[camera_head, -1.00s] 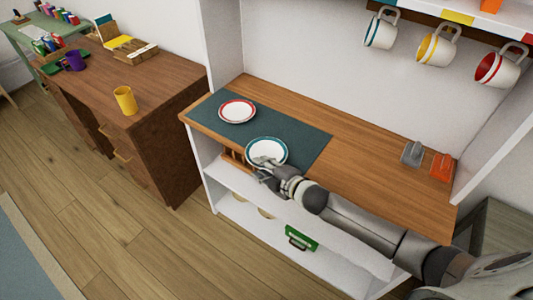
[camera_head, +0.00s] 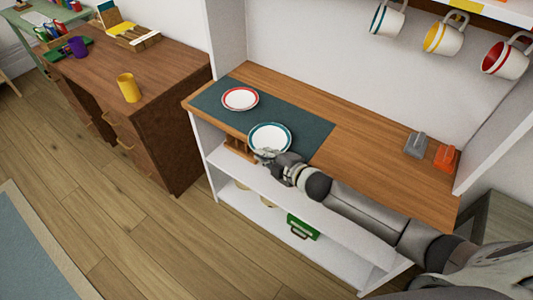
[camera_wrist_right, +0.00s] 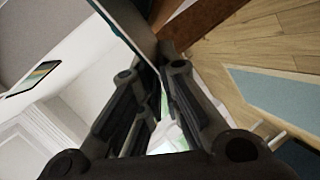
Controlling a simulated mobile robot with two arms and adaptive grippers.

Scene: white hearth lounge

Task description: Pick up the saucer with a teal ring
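The saucer with a teal ring (camera_head: 270,135) is white and lies over the front edge of the dark green mat (camera_head: 302,122) on the wooden shelf top. I cannot tell whether it touches the mat. My right gripper (camera_head: 267,155) is at its front rim. In the right wrist view the saucer's edge (camera_wrist_right: 128,20) runs between the finger ends of my right gripper (camera_wrist_right: 162,66), which are close together on the rim. My left gripper is not in view.
A red-ringed saucer (camera_head: 240,98) lies behind and left on the mat. Mugs hang above, including a yellow-banded one (camera_head: 443,38). A grey item (camera_head: 415,145) and an orange one (camera_head: 445,158) stand at the right. A brown desk (camera_head: 150,70) with a yellow cup (camera_head: 128,88) is at the left.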

